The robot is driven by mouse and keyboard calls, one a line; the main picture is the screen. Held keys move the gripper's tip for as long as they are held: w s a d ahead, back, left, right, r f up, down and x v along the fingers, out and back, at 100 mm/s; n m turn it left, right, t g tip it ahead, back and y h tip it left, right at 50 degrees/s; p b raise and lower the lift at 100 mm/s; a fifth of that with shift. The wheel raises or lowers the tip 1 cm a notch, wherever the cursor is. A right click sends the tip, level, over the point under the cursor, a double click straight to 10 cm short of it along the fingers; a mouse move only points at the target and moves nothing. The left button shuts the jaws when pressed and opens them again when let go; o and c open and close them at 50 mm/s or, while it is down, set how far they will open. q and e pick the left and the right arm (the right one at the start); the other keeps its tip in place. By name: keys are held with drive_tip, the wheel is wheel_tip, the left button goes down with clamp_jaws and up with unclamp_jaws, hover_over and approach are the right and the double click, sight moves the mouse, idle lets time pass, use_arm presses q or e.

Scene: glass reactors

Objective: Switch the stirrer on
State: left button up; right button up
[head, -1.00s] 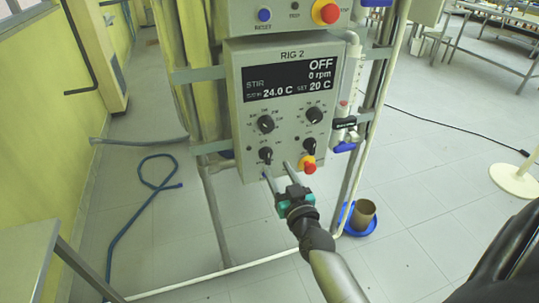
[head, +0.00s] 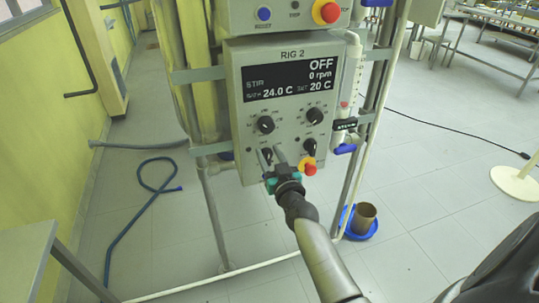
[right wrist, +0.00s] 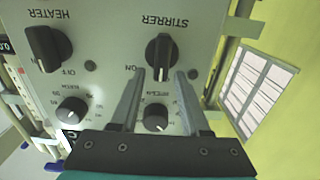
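The control box labelled RIG 2 (head: 291,53) has a display (head: 290,81) reading STIR OFF and 0 rpm. The black stirrer knob (right wrist: 161,55) sits under the STIRRER label, which appears upside down in the right wrist view. The knob stands upright in that picture, with "ON" printed to its left. In the head view my gripper partly hides it. My right gripper (head: 271,150) is open in front of the box's lower left. In the right wrist view its two fingertips (right wrist: 160,73) lie either side of the knob; contact cannot be told. My left gripper is not in view.
The heater knob (right wrist: 45,48) is beside the stirrer knob, and a red button (head: 309,168) is close by. Two dials (head: 265,124) (head: 314,115) sit above. Frame posts flank the box. A blue hose (head: 135,215) and a blue dish (head: 361,222) are on the floor.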

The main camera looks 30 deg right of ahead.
drive_tip(key=c, duration=0.6)
drive_tip(key=shift+f, duration=0.1)
clamp_jaws()
